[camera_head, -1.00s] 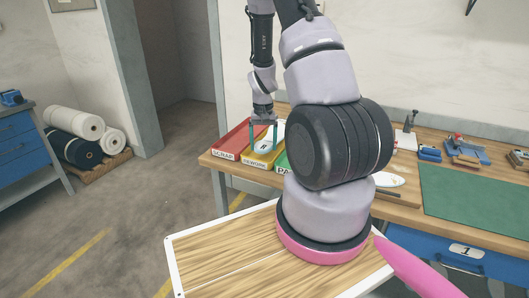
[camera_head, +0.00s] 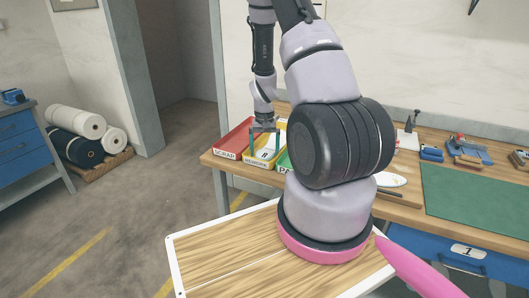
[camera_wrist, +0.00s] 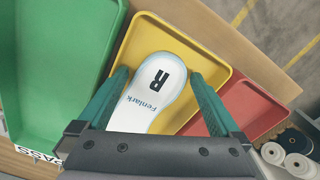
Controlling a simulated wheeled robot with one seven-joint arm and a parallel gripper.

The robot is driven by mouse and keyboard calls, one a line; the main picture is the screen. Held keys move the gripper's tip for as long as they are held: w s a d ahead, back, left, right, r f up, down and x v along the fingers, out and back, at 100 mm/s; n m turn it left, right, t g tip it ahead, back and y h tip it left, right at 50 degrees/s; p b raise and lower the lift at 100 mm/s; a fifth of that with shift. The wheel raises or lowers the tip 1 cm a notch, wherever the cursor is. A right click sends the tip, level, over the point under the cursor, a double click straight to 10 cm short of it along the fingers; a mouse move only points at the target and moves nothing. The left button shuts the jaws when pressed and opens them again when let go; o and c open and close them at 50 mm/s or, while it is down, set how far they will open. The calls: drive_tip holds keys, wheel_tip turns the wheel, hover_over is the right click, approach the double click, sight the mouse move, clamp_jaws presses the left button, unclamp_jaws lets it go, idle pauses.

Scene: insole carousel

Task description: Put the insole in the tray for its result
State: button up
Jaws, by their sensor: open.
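The white insole (camera_wrist: 158,90), marked "R" and "Fenlark", lies in the yellow tray (camera_wrist: 205,42), which bears a REWORK label in the head view. It also shows in the head view (camera_head: 266,153). My gripper (camera_wrist: 157,76) is open over the yellow tray, with one teal finger on each side of the insole; its near end is close to the gripper body. The red SCRAP tray (camera_head: 232,139) stands left of the yellow one and the green PASS tray (camera_head: 283,163) right, partly hidden by my arm.
The trays stand at the left end of a wooden bench. A green mat (camera_head: 475,198), a white oval piece (camera_head: 390,180) and several blue tools lie to the right. Fabric rolls (camera_head: 80,135) lie on a pallet at the left. The floor between is open.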

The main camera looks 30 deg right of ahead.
drive_tip(key=s+a+r+t, duration=0.1)
drive_tip(key=a+r, duration=0.1)
drive_tip(key=r, duration=0.9)
drive_tip(key=a+r+t, duration=0.1)
drive_tip(key=a+r, duration=0.1)
drive_tip(key=r, duration=0.8)
drive_tip(key=s+a+r+t+y, duration=0.1)
drive_tip(key=s+a+r, duration=0.3)
drive_tip(key=s+r, duration=0.5)
drive_tip(key=s+a+r+n+t+y, duration=0.1)
drive_tip(key=s+a+r+t, duration=0.3)
drive_tip(key=s+r, duration=0.5)
wheel_tip(320, 180, up, 3)
drive_tip(key=shift+s+a+r, duration=0.15)
drive_tip(key=shift+s+a, duration=0.2)
drive_tip(key=shift+a, duration=0.35)
